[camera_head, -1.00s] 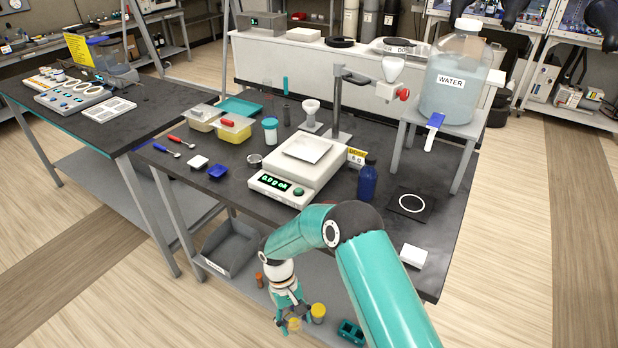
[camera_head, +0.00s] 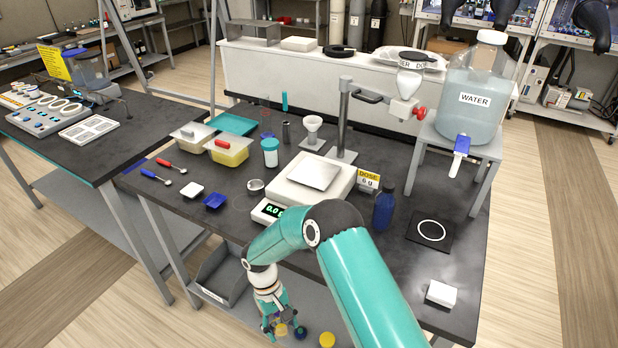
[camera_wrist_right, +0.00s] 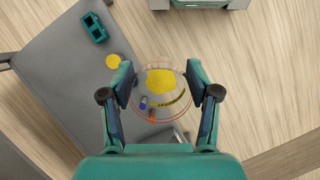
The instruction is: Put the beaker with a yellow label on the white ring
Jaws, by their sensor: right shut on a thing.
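A clear glass beaker (camera_wrist_right: 145,98) with a yellow patch sits between the fingers of my right gripper (camera_wrist_right: 160,88), which is shut on it. In the head view, the right gripper (camera_head: 281,328) hangs low, in front of the dark table's near edge and over the grey lower shelf. The beaker shows there only as a small yellow spot between the fingers. The white ring (camera_head: 418,229) lies flat on a black square pad on the tabletop, at the right, with nothing on it. My left gripper is in neither view.
The table edge (camera_head: 400,312) lies between the gripper and the ring. A blue bottle (camera_head: 384,210) and a white block (camera_head: 441,293) flank the pad. The water jug's stand (camera_head: 487,142) rises behind it. A yellow-topped item (camera_head: 327,340) is on the lower shelf.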

